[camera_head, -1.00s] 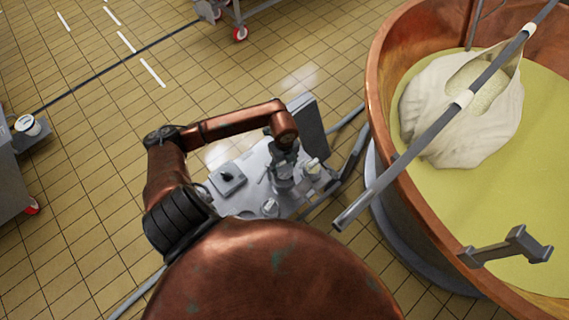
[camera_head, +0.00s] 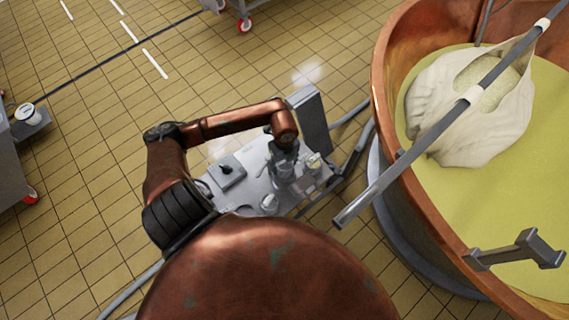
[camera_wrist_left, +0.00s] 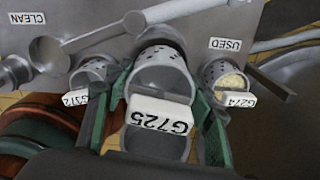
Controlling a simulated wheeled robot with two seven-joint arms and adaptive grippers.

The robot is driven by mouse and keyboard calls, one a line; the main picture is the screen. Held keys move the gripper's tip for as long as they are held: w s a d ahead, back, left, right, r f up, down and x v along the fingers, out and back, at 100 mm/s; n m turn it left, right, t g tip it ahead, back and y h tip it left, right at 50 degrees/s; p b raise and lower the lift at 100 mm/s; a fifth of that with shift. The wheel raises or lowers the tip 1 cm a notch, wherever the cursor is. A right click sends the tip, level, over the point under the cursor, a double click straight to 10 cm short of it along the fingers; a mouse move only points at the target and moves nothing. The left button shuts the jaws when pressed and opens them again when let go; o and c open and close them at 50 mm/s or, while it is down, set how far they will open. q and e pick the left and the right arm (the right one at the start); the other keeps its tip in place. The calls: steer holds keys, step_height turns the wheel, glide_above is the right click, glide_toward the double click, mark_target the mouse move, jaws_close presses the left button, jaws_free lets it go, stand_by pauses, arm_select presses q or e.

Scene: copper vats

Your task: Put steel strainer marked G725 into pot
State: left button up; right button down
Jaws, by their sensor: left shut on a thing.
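The steel strainer marked G725 (camera_wrist_left: 160,76) is a grey perforated cup with a white tag, which reads upside down in the left wrist view. My left gripper (camera_wrist_left: 162,88) is shut on it, with a green finger on each side. In the head view my left gripper (camera_head: 284,164) is over a grey worktop (camera_head: 240,194), and the strainer is too small to make out there. I cannot tell which vessel is the pot. My right gripper is not in view.
Smaller tagged strainers flank G725: one at left (camera_wrist_left: 92,74) near a CLEAN label (camera_wrist_left: 27,18), and one at right (camera_wrist_left: 222,76) holding pale stuff, near a USED label (camera_wrist_left: 225,44). A copper vat (camera_head: 421,205) with yellow liquid and a cloth bundle (camera_head: 455,130) stands right.

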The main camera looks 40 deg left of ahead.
arm_select(q)
steer(key=shift+f+b, duration=0.35)
steer(key=shift+f, duration=0.45)
steer(key=shift+f+b, duration=0.35)
steer(key=shift+f, duration=0.95)
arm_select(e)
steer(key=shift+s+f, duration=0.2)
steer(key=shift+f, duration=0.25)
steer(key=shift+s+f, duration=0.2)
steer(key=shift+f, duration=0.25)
arm_select(q)
steer(key=shift+s+d+f+b, duration=0.1)
steer(key=shift+s+f+b, duration=0.2)
steer(key=shift+f+b, duration=0.35)
steer(key=shift+s+f, duration=0.2)
steer(key=shift+f, duration=0.4)
steer(key=c, duration=0.4)
steer(key=o, duration=0.4)
steer(key=shift+w+f+b, duration=0.3)
steer(key=shift+w+f, duration=0.05)
steer(key=shift+f, duration=0.3)
steer(key=shift+c, duration=0.4)
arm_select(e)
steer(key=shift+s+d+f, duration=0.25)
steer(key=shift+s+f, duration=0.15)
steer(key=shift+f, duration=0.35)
